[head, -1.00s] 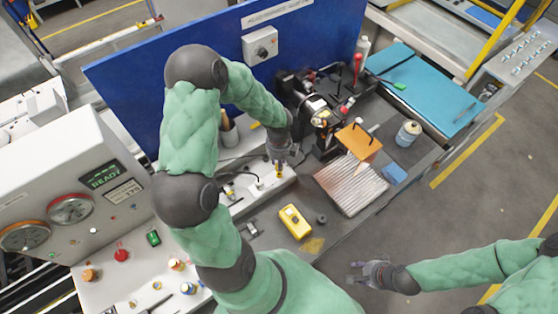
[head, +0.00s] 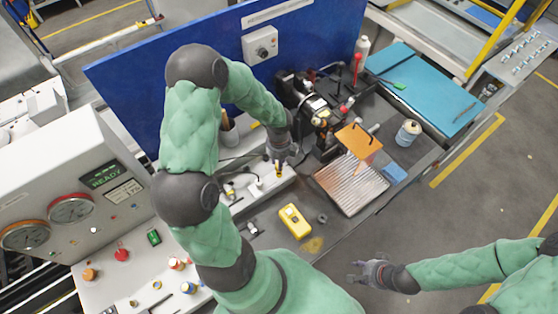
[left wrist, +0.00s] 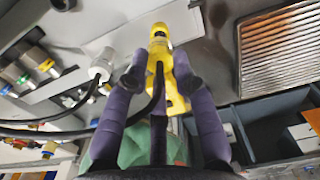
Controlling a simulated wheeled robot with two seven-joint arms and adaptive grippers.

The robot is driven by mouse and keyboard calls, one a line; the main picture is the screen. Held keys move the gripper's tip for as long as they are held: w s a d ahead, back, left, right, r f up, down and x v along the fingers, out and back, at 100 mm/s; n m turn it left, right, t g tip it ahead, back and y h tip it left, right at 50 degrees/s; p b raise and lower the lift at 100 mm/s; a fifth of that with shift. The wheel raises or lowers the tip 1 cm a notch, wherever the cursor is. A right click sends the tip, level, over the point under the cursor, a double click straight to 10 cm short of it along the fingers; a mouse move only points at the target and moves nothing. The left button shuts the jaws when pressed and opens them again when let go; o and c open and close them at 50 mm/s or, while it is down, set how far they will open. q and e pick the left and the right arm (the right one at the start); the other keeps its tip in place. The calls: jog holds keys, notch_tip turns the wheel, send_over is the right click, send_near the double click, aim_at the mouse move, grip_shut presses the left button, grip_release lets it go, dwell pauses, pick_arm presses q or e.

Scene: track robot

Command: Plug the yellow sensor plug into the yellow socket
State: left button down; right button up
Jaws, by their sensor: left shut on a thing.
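My left gripper (head: 279,163) is shut on the yellow sensor plug (left wrist: 160,45), above the pale strip along the blue panel. In the left wrist view its purple fingers (left wrist: 160,78) are on both sides of the plug, and a black cable runs back from it. The plug's tip shows small below the gripper in the head view (head: 279,173). Several coloured connectors are at the left of the left wrist view, a yellow one (left wrist: 46,66) among them; I cannot tell which is the yellow socket. My right gripper (head: 366,273) is open and empty over the floor.
A yellow meter (head: 294,220) lies on the grey bench. A pale plug with a black cable (left wrist: 102,66) is beside my left gripper. A ribbed metal plate (head: 350,187) and an orange plate (head: 358,141) are to the right. The gauge cabinet (head: 60,170) stands at left.

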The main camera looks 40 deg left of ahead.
pick_arm(q)
jog(key=shift+f+b, duration=0.95)
jog(key=shift+f, duration=0.4)
dwell(0.4)
jog(key=c, duration=0.9)
grip_release()
notch_tip(320, 180, up, 12)
jog(key=shift+r, duration=0.1)
